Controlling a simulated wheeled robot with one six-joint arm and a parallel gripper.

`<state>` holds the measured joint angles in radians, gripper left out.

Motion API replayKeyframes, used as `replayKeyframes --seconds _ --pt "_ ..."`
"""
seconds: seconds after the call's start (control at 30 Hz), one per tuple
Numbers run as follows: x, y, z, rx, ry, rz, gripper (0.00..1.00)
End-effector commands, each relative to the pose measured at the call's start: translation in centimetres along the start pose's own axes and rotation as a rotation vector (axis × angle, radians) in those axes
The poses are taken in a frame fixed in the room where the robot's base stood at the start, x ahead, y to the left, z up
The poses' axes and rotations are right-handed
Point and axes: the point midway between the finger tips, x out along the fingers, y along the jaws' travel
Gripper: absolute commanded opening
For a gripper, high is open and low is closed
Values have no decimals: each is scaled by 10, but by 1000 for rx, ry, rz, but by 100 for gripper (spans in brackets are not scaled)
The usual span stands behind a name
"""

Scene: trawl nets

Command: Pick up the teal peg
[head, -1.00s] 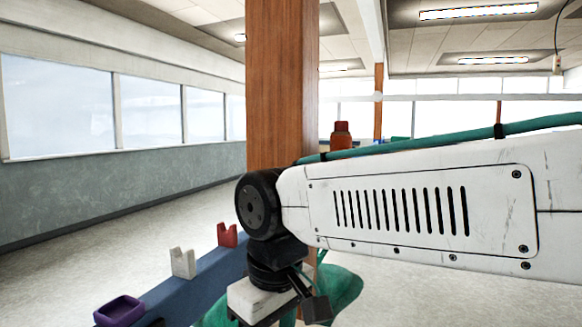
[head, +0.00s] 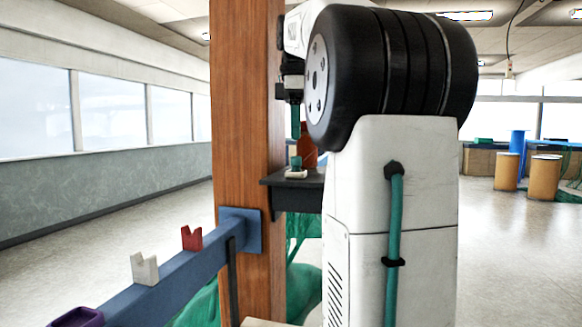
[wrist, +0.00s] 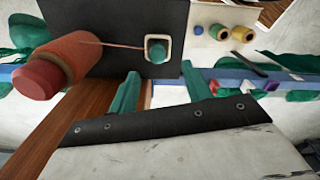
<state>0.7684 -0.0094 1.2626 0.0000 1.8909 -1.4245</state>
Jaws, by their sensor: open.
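The teal peg (head: 295,162) stands upright in a small white square base on a dark shelf fixed to the wooden post. In the wrist view the peg (wrist: 157,49) is seen nearly end-on, its white base around its foot. My gripper (head: 296,137) points down above the peg, with a small gap between fingertips and peg. In the wrist view my gripper (wrist: 160,69) shows two teal fingers spread apart with nothing between them. The peg lies just beyond the fingertips, about midway between them sideways. My arm hides part of the shelf's right side in the head view.
A reddish-orange spool (wrist: 70,58) stands close to the peg, with a thread running towards it. The dark shelf (wrist: 112,20) juts from the post (head: 238,120). A blue rail (head: 190,272) carries a red holder (head: 191,238), a white holder (head: 145,268) and a purple tray (head: 76,318).

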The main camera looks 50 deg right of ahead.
Motion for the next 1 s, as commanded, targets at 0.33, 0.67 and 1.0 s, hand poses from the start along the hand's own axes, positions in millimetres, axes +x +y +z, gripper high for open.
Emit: replayKeyframes --seconds 0.33,0.67,1.0 --pt "47 3 2 1 0 0 49" --pt "62 4 2 1 0 2 49" --pt "61 4 2 1 0 3 1"
